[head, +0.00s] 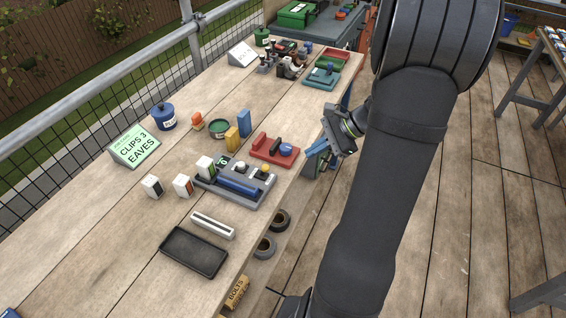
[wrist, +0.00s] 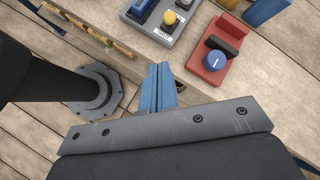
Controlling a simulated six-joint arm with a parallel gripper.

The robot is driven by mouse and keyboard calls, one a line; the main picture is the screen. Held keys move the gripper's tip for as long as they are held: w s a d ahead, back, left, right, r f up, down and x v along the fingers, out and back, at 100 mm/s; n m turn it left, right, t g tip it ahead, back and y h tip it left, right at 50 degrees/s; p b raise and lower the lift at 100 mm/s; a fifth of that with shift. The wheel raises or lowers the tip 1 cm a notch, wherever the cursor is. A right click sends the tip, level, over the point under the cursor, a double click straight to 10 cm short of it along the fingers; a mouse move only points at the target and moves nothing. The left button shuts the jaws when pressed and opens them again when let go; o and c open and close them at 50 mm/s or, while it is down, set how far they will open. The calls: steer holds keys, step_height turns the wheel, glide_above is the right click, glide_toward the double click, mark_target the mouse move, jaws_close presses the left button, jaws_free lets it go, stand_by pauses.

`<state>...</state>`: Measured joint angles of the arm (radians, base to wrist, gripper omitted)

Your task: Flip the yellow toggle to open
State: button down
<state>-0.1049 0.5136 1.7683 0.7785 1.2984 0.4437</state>
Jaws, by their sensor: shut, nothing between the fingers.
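A grey panel (head: 252,196) lies on the bench with a blue bar and small knobs on it. It also shows at the top of the wrist view (wrist: 186,32). The yellow toggle seems to be the round yellow knob (wrist: 169,17) near the panel's edge; in the head view it is a small pale-yellow knob (head: 265,169), and its lever position cannot be told. My gripper (head: 308,151), with blue fingers, is shut and empty by the bench's right edge. In the wrist view its fingertips (wrist: 160,67) are together, apart from the panel and the toggle.
A red device (head: 272,152) with a black handle and blue knob sits beside the panel, close to my fingers. Yellow (head: 232,140) and blue (head: 244,123) blocks stand behind it. Several white-sided blocks, a black tray (head: 193,252) and a green sign (head: 134,146) lie further left.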

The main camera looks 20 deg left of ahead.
steer(key=w+d+f+m+y, duration=0.2)
steer(key=f+m, duration=0.1)
steer(key=shift+w+d+f+m+y, duration=0.15)
steer(key=shift+d+f+m+y, duration=0.15)
steer(key=shift+d+y, duration=0.1)
steer(key=shift+a, duration=0.1)
glide_toward(264, 172)
steer(key=a+f, duration=0.3)
steer(key=f, duration=0.1)
steer(key=shift+w, duration=0.35)
steer(key=shift+s+a, duration=0.25)
steer(key=shift+a, duration=0.25)
